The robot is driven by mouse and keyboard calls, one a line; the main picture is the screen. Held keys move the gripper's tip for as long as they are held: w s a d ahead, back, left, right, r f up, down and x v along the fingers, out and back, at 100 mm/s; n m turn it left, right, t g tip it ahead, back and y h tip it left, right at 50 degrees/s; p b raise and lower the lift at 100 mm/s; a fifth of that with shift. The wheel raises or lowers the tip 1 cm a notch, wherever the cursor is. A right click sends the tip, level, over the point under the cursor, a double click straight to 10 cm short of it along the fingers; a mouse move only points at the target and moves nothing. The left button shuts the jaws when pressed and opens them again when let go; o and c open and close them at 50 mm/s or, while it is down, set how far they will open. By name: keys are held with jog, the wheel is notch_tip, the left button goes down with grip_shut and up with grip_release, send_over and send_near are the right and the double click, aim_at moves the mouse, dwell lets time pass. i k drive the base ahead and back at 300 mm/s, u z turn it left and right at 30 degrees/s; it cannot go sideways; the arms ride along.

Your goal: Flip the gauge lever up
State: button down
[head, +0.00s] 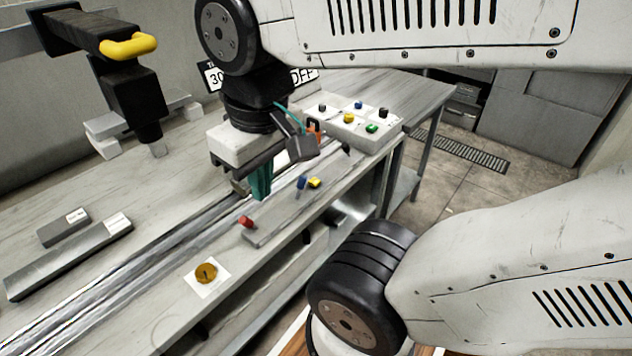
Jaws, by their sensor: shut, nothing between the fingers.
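My gripper (260,186), with teal fingers, is shut and empty above the bench, pointing down. Just right of and below it, a long grey plate (285,218) carries a red knob (246,221) at its near end and blue (301,183) and yellow (314,183) knobs toward its far end. The blue one sits on a short stem. The fingertips appear apart from these knobs; their exact height is hard to judge. I cannot tell which of these is the gauge lever, and no label reads clearly.
A black fixture with a yellow handle (130,45) stands at the upper left. A white box with several coloured knobs (362,125) sits at the back right. Metal rails (130,265) run along the bench. Grey blocks (68,258) lie left; a round amber piece (206,273) lies in front.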

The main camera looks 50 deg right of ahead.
aim_at(302, 180)
jog(key=k, duration=0.7)
jog(key=z, duration=0.7)
jog(key=i, duration=0.5)
